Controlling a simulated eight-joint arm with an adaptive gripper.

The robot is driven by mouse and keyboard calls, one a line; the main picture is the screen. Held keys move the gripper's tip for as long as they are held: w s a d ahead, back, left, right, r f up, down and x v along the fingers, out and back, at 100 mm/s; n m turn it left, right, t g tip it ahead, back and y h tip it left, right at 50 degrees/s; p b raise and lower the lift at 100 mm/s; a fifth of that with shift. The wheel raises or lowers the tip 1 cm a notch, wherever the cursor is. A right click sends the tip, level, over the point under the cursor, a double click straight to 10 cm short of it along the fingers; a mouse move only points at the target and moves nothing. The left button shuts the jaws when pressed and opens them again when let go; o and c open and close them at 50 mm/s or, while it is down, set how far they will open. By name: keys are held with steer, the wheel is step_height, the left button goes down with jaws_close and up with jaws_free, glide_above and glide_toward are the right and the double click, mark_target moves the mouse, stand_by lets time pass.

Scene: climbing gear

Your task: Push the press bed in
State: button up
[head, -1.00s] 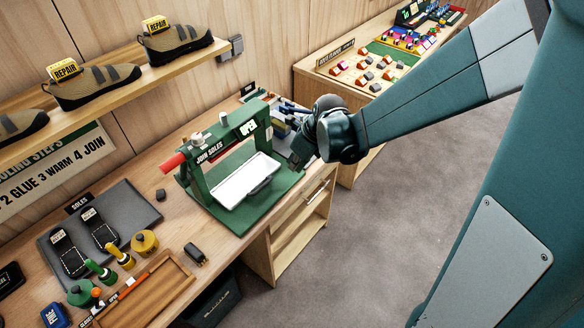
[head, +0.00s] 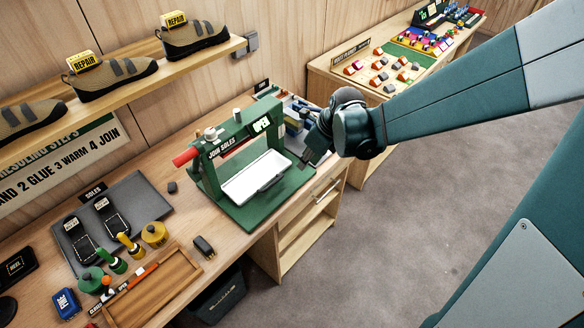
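The green press (head: 208,173), marked "JOIN SOLES", stands on the workbench with an "OPEN" sign on its upper right. Its white press bed (head: 250,180) sits low on the green base and sticks out in front of the frame, with a handle (head: 270,184) along its front edge. My gripper (head: 308,160) is just right of the press, pointing down and left, apart from the bed as far as I can see. Its fingers are dark and small, so whether they are open or shut is unclear. I see nothing held.
Blue and grey items (head: 294,117) stand behind my gripper. A grey mat (head: 140,190) with soles, several bottles and a wooden tray (head: 165,291) lie left of the press. A shelf (head: 130,80) with shoes hangs above. Open floor (head: 390,240) lies to the right.

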steer(key=n, duration=0.2)
steer(key=n+g+h+p, duration=0.2)
steer(key=n+p, duration=0.4)
steer(key=n, duration=0.9)
glide_toward(275, 181)
steer(key=shift+s+d+f+n, duration=0.1)
steer(key=shift+s+d+n, duration=0.1)
steer(key=shift+n, duration=0.1)
steer(key=shift+a+f, duration=0.1)
steer(key=shift+f, duration=0.15)
steer(key=shift+w+a+f, duration=0.15)
steer(key=shift+f, duration=1.05)
steer(key=shift+w+a+f, duration=0.15)
steer(key=shift+w+f, duration=0.05)
steer(key=shift+f, duration=0.95)
steer(key=shift+w+a+f, duration=0.15)
steer(key=shift+f, duration=1.05)
jaws_close()
